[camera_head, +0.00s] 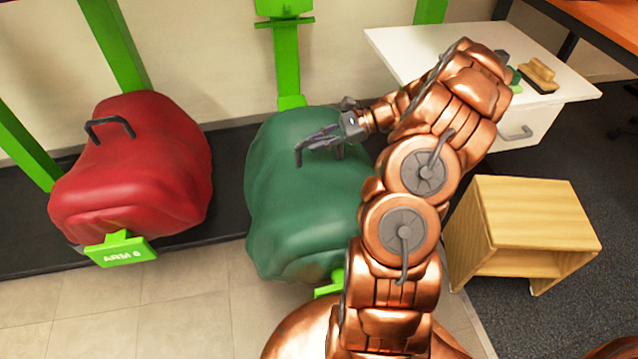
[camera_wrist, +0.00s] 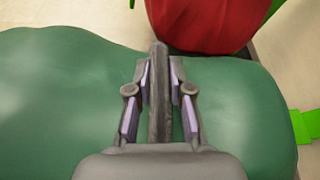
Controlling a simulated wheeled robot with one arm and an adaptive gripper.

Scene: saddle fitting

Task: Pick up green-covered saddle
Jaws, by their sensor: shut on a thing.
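The green-covered saddle (camera_head: 285,215) sits in the middle of the head view, on a stand with a green post behind it. A dark handle (camera_head: 299,156) rises from its top. My gripper (camera_head: 318,141) is at this handle, reaching in from the right. In the wrist view the green cover (camera_wrist: 60,95) fills most of the picture. The handle (camera_wrist: 159,95) runs between the two fingers of my gripper (camera_wrist: 160,95), which are shut on it. My arm hides the right part of the saddle in the head view.
A red-covered saddle (camera_head: 140,175) with its own handle stands to the left, above a green tag (camera_head: 121,249). A white table (camera_head: 440,50) with a brush-like item (camera_head: 540,73) is at the back right. A wooden stool (camera_head: 520,225) stands right of my arm. Tiled floor lies in front.

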